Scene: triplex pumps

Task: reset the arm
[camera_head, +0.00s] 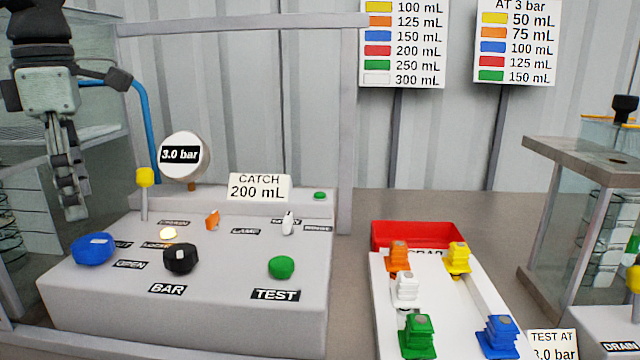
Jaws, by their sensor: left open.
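My left gripper (72,205) hangs down from the upper left with its fingers pointing at the floor. It is open and holds nothing that I can see. It is seen edge-on, so the gap between its fingers barely shows. It is left of the gauge reading 3.0 bar (183,156) and above the back left part of the grey control panel (200,325), apart from the blue knob (93,248). My right gripper is not in view.
The panel carries a yellow-topped lever (145,178), a black knob (180,258) and a green button (281,267). A white tray (455,317) with several coloured nozzle-like pieces and a red bin (415,233) stand right. A glass-sided tank (565,220) is far right.

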